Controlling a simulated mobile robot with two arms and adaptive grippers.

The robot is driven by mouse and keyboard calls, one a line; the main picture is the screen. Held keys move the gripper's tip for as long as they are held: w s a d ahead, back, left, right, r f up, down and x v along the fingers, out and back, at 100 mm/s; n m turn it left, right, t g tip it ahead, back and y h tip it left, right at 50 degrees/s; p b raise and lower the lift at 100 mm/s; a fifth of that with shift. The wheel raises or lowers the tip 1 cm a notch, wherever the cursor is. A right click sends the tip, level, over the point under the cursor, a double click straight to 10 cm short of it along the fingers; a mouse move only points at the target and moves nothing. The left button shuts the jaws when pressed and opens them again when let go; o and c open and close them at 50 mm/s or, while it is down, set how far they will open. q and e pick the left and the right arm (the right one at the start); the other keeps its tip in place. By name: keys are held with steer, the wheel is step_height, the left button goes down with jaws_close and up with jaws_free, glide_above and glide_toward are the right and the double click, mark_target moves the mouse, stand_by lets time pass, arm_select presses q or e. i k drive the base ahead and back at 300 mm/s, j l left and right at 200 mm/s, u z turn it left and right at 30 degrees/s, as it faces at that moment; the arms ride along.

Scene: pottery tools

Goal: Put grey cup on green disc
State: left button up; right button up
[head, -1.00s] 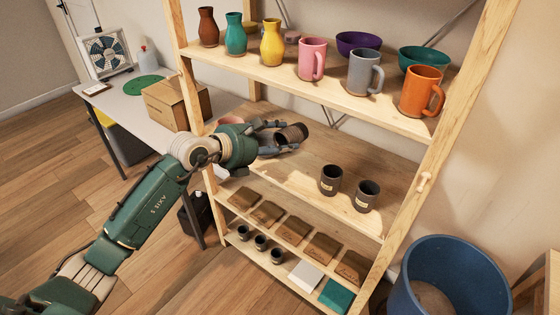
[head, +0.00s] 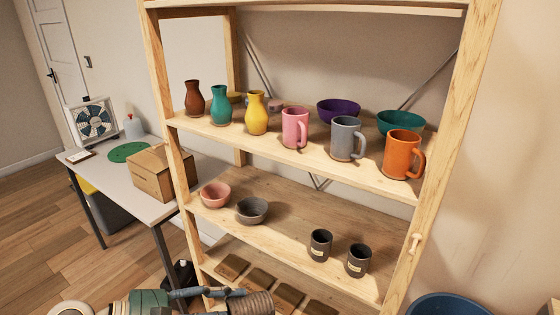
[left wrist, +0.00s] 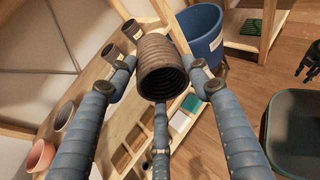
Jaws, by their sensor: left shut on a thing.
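My left gripper (head: 215,298) is at the bottom edge of the head view, in front of the lower shelves. Its blue fingers are closed around a dark brown-grey ribbed cup (head: 252,303), which lies tilted on its side. In the left wrist view the ribbed cup (left wrist: 161,66) sits between the fingers, its round opening towards the camera. The green disc (head: 130,151) lies flat and bare on the table at the left. A grey mug (head: 346,137) stands on the upper shelf between a pink and an orange mug.
A cardboard box (head: 160,172) stands on the table, right of the disc, with a fan (head: 92,120) behind. The shelf post (head: 170,130) rises between table and shelves. The middle shelf holds a pink bowl (head: 215,194), a grey bowl (head: 251,210) and two dark labelled cups (head: 320,244).

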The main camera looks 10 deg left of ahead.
mark_target(131, 150)
steer(key=i+j+z, duration=0.2)
steer(key=j, duration=0.9)
steer(key=i+j+z, duration=0.2)
steer(key=j, duration=0.95)
steer(key=j+z, duration=0.15)
steer(key=j, duration=1)
steer(key=j+z, duration=0.2)
steer(key=j, duration=0.95)
steer(key=k+j+z, duration=0.2)
steer(key=j, duration=0.95)
steer(key=i+j+z, duration=0.1)
steer(key=j, duration=0.95)
steer(key=j+z, duration=0.15)
steer(key=j, duration=0.9)
steer(key=i, duration=0.05)
